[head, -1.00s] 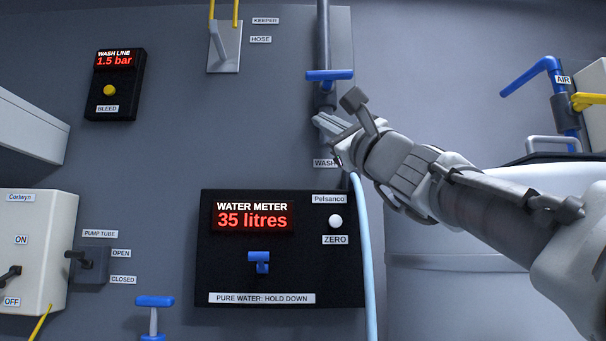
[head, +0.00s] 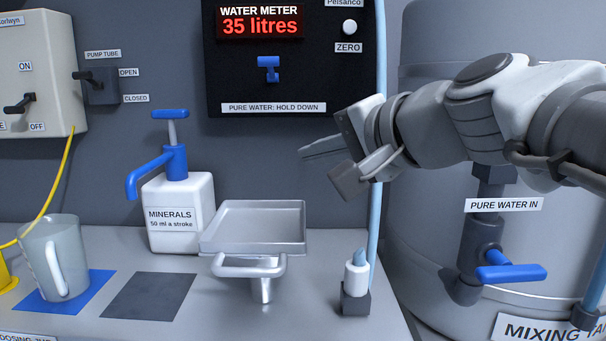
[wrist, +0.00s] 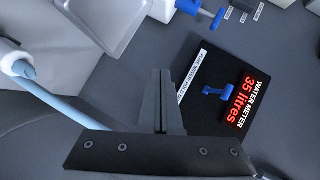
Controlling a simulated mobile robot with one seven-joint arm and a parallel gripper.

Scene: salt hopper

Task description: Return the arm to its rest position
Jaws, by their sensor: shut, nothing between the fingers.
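My gripper (head: 322,147) is shut and empty. It points left in the head view, in front of the wall just below and right of the water meter panel (head: 265,90), above the counter. In the wrist view its closed fingers (wrist: 160,100) point up the picture, with the water meter to their right reading 35 litres. My arm comes in from the right, in front of the mixing tank. The gripper touches nothing that I can see.
A metal tray (head: 262,228), a minerals pump bottle (head: 178,213) and a clear jug (head: 57,258) on a blue mat stand on the counter. A light blue hose (head: 376,225) hangs close beside the gripper. The mixing tank (head: 430,105) and its blue valve handle (head: 511,273) are at right.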

